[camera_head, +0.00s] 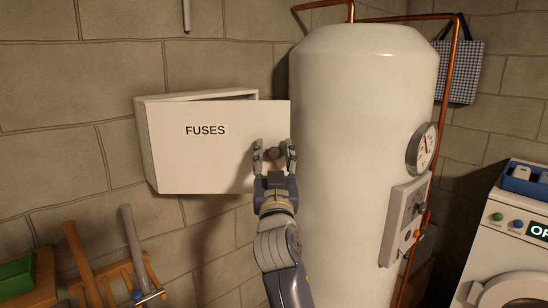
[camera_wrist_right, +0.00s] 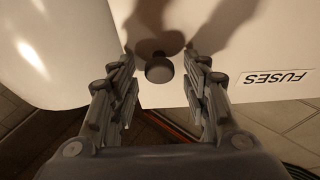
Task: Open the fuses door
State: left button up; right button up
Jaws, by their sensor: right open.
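The white fuses box (camera_head: 146,150) hangs on the stone wall at the left. Its door (camera_head: 205,165), labelled FUSES, stands ajar, with a dark gap along the top and its right edge away from the box. A dark round knob (camera_head: 275,154) sits near the door's right edge. My right gripper (camera_head: 274,147) is open, with a finger on each side of the knob. In the right wrist view the knob (camera_wrist_right: 159,69) is between and just ahead of the open fingers (camera_wrist_right: 160,75), with clearance on both sides. My left gripper is not in view.
A large white boiler (camera_head: 350,130) stands close to the right of the door, with a gauge (camera_head: 421,148) and control box (camera_head: 403,220). Copper pipes run around it. A wooden rack with tools (camera_head: 120,275) is below left. A white machine (camera_head: 505,235) stands at the right.

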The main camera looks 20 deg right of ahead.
aim_at(274, 103)
notch_tip(274, 103, up, 10)
jog(key=shift+a+f, duration=0.1)
jog(key=shift+f, duration=0.15)
